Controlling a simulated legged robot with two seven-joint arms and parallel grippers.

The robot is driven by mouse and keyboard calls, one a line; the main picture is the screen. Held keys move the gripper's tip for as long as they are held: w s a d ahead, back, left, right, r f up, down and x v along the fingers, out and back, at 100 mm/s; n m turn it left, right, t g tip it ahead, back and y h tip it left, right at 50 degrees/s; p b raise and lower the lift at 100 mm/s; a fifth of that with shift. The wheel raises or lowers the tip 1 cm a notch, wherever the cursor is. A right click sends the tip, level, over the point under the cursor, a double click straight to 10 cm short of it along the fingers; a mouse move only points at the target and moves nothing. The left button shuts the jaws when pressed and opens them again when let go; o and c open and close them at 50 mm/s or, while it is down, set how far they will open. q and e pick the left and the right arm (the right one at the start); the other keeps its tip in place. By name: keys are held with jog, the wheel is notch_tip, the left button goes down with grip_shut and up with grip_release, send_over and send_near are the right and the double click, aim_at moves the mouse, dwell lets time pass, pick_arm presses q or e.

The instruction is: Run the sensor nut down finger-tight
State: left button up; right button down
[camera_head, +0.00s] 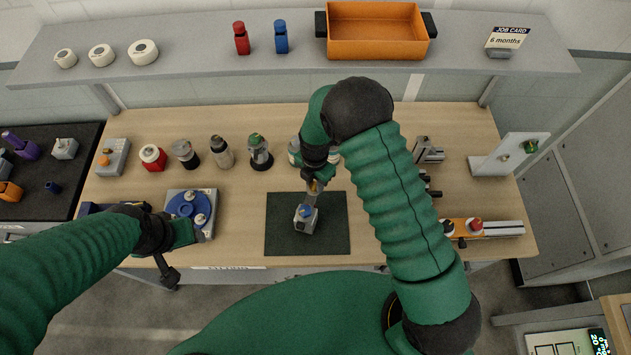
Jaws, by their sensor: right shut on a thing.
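A small grey block with a blue top (306,216) stands on the dark green mat (335,238). My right gripper (312,197) reaches down to the top of this block from behind and is shut on a small part there. That part is mostly hidden by the fingers; I take it to be the sensor nut, but its thread and seating cannot be made out. My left gripper (205,232) is low at the left, beside a grey plate with a blue round fixture (188,206). Its fingers are too unclear to tell open from shut.
Several jars and bottles, such as a red-banded jar (153,157), stand along the back left. A white bracket (508,155) and an orange-and-grey rail (490,228) are at the right. An orange bin (376,50) sits on the shelf above. The bench front between mat and rail is clear.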

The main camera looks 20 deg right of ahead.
jog(key=shift+a, duration=0.2)
jog(key=shift+m, duration=0.3)
jog(key=shift+d, duration=0.25)
jog(key=shift+a, duration=0.15)
dwell(0.6)
jog(key=c, duration=1.1)
grip_release()
